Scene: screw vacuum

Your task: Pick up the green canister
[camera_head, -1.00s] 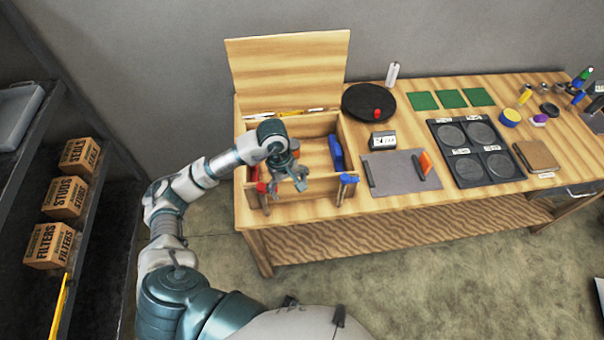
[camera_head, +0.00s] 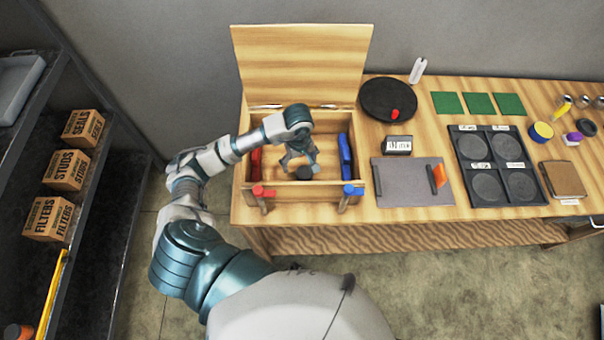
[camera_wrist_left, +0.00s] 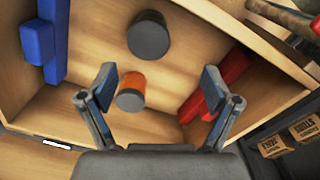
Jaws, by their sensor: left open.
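I cannot make out a green canister in either view now. My left gripper (camera_head: 299,162) is open and empty, inside or just above the open wooden box (camera_head: 290,197); it also shows in the left wrist view (camera_wrist_left: 157,100). A short cylinder with a dark grey top (camera_wrist_left: 149,38) stands in the box, beyond my fingertips; its side colour is hard to tell. An orange cylinder with a grey top (camera_wrist_left: 130,94) lies between my fingers in the wrist view, apart from them. My right gripper is not in view.
Blue parts (camera_head: 345,155) and red parts (camera_head: 255,163) line the box's sides. Red-handled (camera_head: 263,191) and blue-handled (camera_head: 353,190) tools stand at its front wall. The raised lid (camera_head: 302,62) is behind. Flat green squares (camera_head: 479,103) and a black disc (camera_head: 388,99) lie on the table.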

